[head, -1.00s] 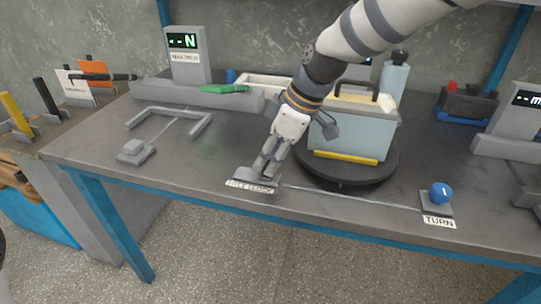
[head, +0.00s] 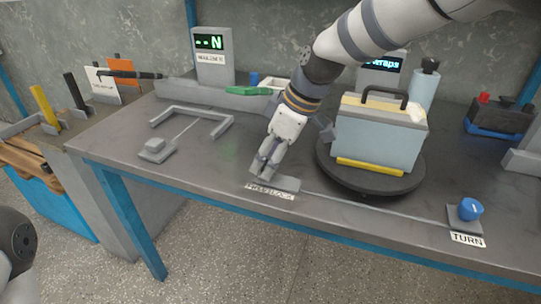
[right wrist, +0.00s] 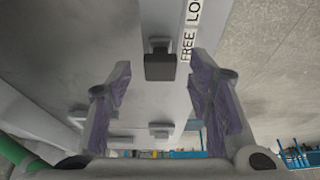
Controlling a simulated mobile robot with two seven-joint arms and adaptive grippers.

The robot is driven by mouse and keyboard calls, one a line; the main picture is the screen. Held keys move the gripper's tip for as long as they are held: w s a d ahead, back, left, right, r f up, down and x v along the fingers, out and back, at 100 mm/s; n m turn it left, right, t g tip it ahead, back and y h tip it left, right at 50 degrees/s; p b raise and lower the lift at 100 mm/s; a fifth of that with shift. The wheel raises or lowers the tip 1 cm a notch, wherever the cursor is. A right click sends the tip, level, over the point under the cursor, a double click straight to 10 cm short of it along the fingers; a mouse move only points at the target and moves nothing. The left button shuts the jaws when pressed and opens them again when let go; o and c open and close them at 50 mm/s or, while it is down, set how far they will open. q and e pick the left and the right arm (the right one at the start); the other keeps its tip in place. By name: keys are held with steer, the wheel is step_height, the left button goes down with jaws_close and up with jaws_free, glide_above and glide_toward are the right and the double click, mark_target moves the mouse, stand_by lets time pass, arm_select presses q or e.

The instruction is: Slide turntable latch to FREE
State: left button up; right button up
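The turntable latch is a grey plate (head: 288,183) at the bench's front edge, with a white FREE/LOCK label (head: 269,191). My right gripper (head: 262,173) is low over the plate's left part, pointing down. In the right wrist view, its two fingers (right wrist: 160,66) are apart, with a dark square latch knob (right wrist: 160,66) seen between their tips. The knob appears beside the FREE end of the label (right wrist: 189,45); contact with the fingers cannot be told. The round dark turntable (head: 370,181) carries a light-blue box with a black handle (head: 378,140). My left gripper is out of view.
A blue TURN knob (head: 470,209) stands at the front right. A grey bracket (head: 190,112) and a small grey block (head: 156,148) lie left of my gripper. A green tool (head: 248,91) and display stands (head: 212,62) are at the back.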

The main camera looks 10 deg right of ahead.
steer(key=v, duration=1.2)
